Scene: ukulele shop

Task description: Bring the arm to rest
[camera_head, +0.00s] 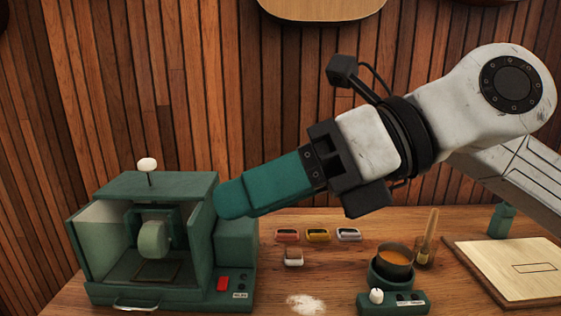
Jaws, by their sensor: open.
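My gripper (232,199) has teal fingers and a dark body. It comes in from the right on my white arm and points left and down. Its fingertips are in front of the upper right side of a green box-shaped machine (160,187), close to it in the picture. I cannot tell whether they touch it. Seen from the side, the near finger hides the far one and the gap between them. Nothing shows held in the gripper.
A glue pot (390,274) with brown liquid stands on a green heater at front right, beside a brush in a jar (425,251). Small coloured blocks (318,235) lie mid-table near white powder (306,303). A pale wooden board (510,270) lies at right. A plank wall (235,90) stands behind.

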